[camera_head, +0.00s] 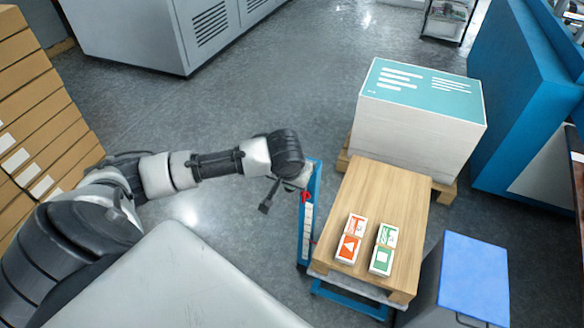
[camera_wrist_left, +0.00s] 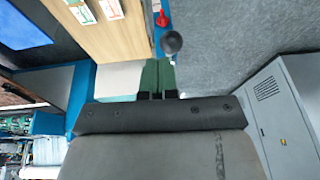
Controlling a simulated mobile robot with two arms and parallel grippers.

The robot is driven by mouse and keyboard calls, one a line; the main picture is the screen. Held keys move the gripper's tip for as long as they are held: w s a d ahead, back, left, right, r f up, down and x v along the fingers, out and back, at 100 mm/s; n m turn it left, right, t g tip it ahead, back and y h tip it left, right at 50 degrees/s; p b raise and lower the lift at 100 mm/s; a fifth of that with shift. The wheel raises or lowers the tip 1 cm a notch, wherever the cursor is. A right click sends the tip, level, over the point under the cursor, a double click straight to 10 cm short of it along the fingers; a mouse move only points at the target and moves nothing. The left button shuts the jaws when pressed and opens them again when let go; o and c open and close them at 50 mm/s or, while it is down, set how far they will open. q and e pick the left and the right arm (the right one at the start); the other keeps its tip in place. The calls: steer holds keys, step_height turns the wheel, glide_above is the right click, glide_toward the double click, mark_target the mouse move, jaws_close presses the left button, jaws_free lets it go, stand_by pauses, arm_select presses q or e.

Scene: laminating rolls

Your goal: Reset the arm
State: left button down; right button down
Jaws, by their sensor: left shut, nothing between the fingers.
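My left arm reaches in from the left in the head view and ends beside a blue upright frame (camera_head: 308,225) at the left edge of the wooden-topped stand (camera_head: 385,195). In the left wrist view my left gripper (camera_wrist_left: 157,78) is shut and empty, its two green fingers side by side. The fingers are hard to make out in the head view. The wooden top (camera_wrist_left: 120,38) also shows in the left wrist view, above and to the left of the fingers. My right gripper is in neither view.
Several red and green labelled boxes (camera_head: 368,245) sit on the wooden top. A large teal-topped stack (camera_head: 420,115) stands behind. A blue-topped grey bin (camera_head: 473,275) is at right. Brown cartons (camera_head: 35,110) are stacked at left. Open floor (camera_head: 240,105) lies behind the arm.

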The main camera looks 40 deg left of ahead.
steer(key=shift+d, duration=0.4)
